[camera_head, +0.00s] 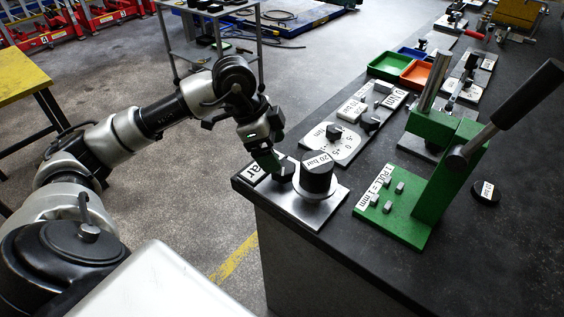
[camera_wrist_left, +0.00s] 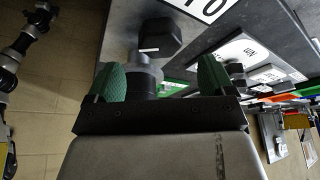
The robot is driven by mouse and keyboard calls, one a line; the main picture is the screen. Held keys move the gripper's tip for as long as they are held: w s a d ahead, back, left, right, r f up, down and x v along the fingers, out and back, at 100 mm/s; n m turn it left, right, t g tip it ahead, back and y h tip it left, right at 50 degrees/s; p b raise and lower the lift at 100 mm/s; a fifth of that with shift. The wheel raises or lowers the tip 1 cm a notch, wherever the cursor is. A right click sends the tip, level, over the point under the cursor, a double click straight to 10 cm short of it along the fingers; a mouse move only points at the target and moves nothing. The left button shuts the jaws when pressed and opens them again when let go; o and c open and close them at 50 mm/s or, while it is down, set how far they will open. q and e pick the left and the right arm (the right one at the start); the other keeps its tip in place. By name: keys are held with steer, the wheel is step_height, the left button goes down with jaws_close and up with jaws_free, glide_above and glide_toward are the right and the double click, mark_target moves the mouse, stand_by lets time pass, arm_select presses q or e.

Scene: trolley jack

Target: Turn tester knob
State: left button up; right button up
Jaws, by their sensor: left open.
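A tester stands at the near corner of the dark bench: a flat metal plate (camera_head: 308,208) bearing a black cylinder (camera_head: 318,176) labelled "20 bar". A small black knob (camera_head: 283,171) sits at its left side. In the left wrist view a black faceted knob (camera_wrist_left: 160,36) with a white mark shows ahead of the fingers, with a grey metal cylinder below it. My left gripper (camera_head: 270,160) is at the plate's left edge, close to the knob. Its green fingers (camera_wrist_left: 157,80) are apart; whether they touch anything is unclear. My right gripper is out of view.
A white dial plate with a black knob (camera_head: 334,132) lies behind the tester. A green lever press (camera_head: 440,180) stands to the right. Green (camera_head: 389,66) and orange (camera_head: 416,74) trays sit farther back. Bare bench shows along the front right.

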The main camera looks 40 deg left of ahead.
mark_target(284, 173)
arm_select(q)
steer(key=x, duration=0.5)
steer(key=shift+d+f, duration=0.1)
steer(key=c, duration=0.9)
